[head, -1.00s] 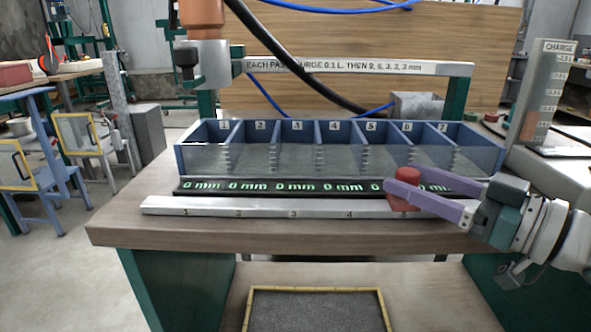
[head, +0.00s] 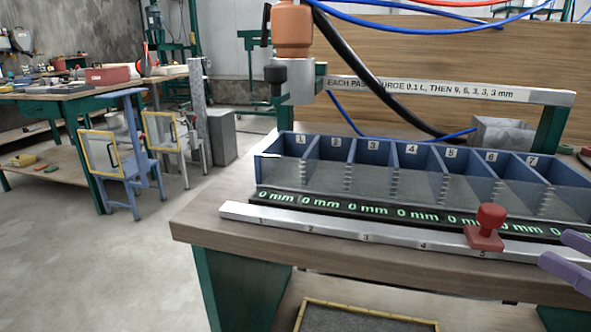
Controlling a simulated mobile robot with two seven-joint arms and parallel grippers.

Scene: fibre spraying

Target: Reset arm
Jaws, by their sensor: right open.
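My right gripper (head: 570,258) is at the right edge of the head view, with its two purple fingers apart and nothing between them. A red knobbed piece (head: 486,229) stands upright on the silver numbered rail (head: 335,232) near mark 5, a little left of the fingers and apart from them. Behind the rail, a black strip (head: 330,206) shows green "0 mm" readouts. The blue bin (head: 262,172) has numbered compartments 1 to 7. My left gripper is out of view.
An orange and grey nozzle unit (head: 292,30) hangs above the bin's left end, with a black hose and blue hoses. A lettered beam (head: 450,88) spans behind the bin. Open floor (head: 90,250) lies left of the wooden table (head: 215,215).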

